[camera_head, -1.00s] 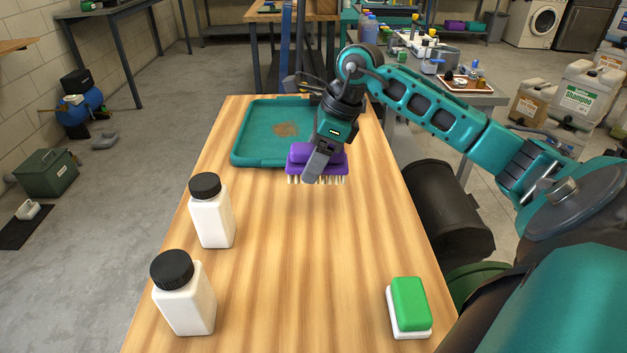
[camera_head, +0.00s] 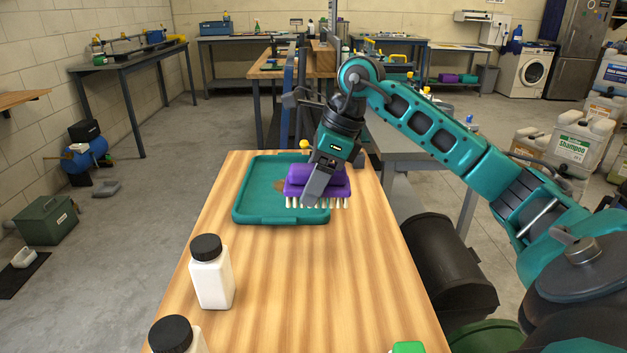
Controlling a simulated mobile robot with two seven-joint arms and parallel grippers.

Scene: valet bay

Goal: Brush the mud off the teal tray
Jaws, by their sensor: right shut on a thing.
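The teal tray (camera_head: 252,196) lies at the far end of the wooden table. A brown mud patch on it (camera_head: 279,185) shows only in part, just left of the brush. My right gripper (camera_head: 318,186) is shut on a purple brush (camera_head: 337,182) with pale bristles pointing down. The brush is in front of the tray's right part in the picture and hides some of it. I cannot tell whether the bristles touch the tray. My left gripper is not in view.
Two white bottles with black caps stand on the table's left side, one (camera_head: 212,278) behind the other (camera_head: 174,336). A green-topped block (camera_head: 407,347) is cut off at the bottom edge. The middle of the wooden table (camera_head: 310,270) is clear.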

